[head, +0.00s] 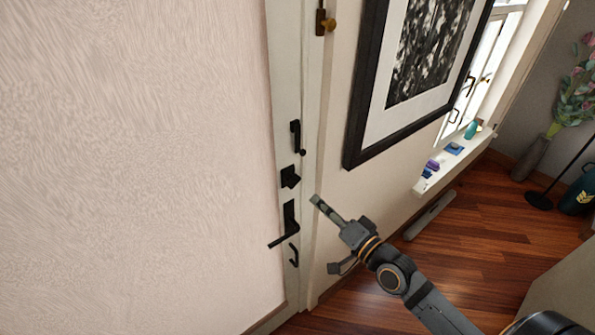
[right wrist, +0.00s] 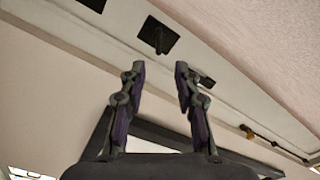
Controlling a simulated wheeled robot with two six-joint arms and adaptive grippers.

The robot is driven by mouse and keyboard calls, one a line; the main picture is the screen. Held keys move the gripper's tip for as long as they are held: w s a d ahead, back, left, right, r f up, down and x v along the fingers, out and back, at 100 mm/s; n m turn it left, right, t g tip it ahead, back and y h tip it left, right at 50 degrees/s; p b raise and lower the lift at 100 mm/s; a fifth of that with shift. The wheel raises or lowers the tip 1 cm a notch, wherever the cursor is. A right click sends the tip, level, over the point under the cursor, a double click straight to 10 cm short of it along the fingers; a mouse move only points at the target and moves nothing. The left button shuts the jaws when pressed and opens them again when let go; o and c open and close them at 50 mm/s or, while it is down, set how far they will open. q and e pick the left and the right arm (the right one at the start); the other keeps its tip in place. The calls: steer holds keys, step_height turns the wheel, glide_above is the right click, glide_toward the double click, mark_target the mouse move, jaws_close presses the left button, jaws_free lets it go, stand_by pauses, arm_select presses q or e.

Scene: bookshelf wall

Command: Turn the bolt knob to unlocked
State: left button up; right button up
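The bolt knob (head: 290,177) is a small black knob on a square plate on the white door edge, between a black upper handle (head: 295,135) and a black lever handle (head: 287,230). In the right wrist view the bolt knob (right wrist: 158,37) is beyond the fingertips, roughly in line with the gap between them. My right gripper (head: 318,203) is to the lower right of the knob in the head view, apart from it. In the right wrist view the right gripper (right wrist: 160,70) is open and empty. My left gripper is not in view.
A black-framed picture (head: 360,120) hangs on the wall right of the door. A brass latch (head: 325,22) is higher up. A window sill (head: 430,178) with small objects and a tall vase (head: 532,158) stand farther right. The wooden floor (head: 470,230) is partly clear.

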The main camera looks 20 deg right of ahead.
mark_target(297, 183)
steer(key=b+x, duration=0.1)
steer(key=x, duration=0.8)
steer(key=shift+w+f, duration=0.1)
steer(key=shift+w, duration=0.05)
steer(key=shift+w+a, duration=0.2)
steer(key=shift+w, duration=0.3)
steer(key=shift+f, duration=0.1)
jaws_close()
